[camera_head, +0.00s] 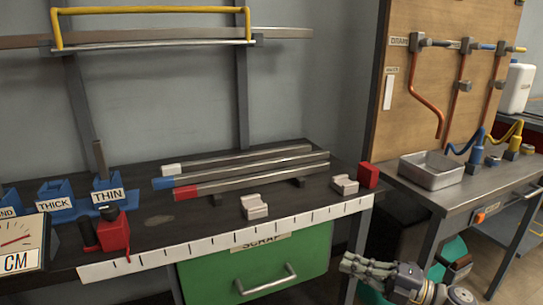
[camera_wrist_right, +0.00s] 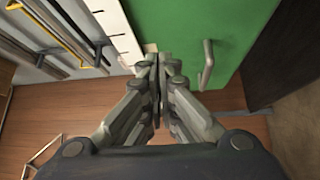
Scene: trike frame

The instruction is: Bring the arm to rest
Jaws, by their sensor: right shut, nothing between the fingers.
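My right gripper (camera_head: 368,266) is low at the bottom right of the head view, in front of the bench's right end and to the right of the green scrap drawer (camera_head: 260,262). In the right wrist view the same gripper (camera_wrist_right: 160,62) has its fingers together with nothing between them. The green drawer front (camera_wrist_right: 195,30) and its handle (camera_wrist_right: 207,65) are beyond the fingertips in that view. My left gripper is not in view.
The dark bench (camera_head: 150,212) carries three bars with white, blue and red ends, two grey blocks, a red clamp (camera_head: 113,232) and a dial gauge (camera_head: 18,245). A second table (camera_head: 462,200) with a metal tray (camera_head: 432,172) stands at the right. Wooden floor (camera_wrist_right: 55,110) lies below.

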